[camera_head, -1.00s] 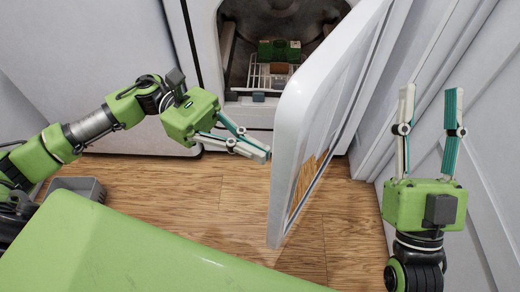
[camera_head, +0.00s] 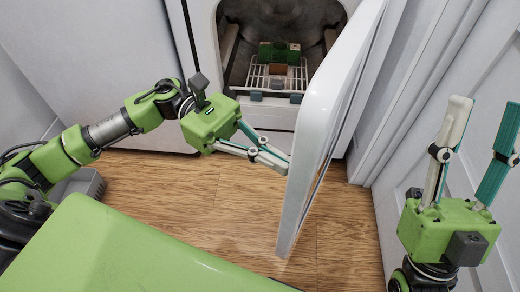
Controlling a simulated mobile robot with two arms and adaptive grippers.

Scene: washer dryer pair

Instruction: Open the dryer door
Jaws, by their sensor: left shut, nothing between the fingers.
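The dryer door (camera_head: 318,125) is a white panel with a rounded corner, swung well open toward me, standing nearly edge-on right of the dryer opening. The dryer (camera_head: 207,38) is white, and its drum (camera_head: 240,60) is uncovered. My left gripper (camera_head: 284,163) is shut and empty, its fingertips at the inner side of the door near its free edge; whether they touch it I cannot tell. My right gripper (camera_head: 487,105) is open and empty, fingers pointing up, right of the door.
A wire rack (camera_head: 262,82) with a green box (camera_head: 279,52) and a small brown box is inside the drum. White panels (camera_head: 420,90) stand close behind the door on the right.

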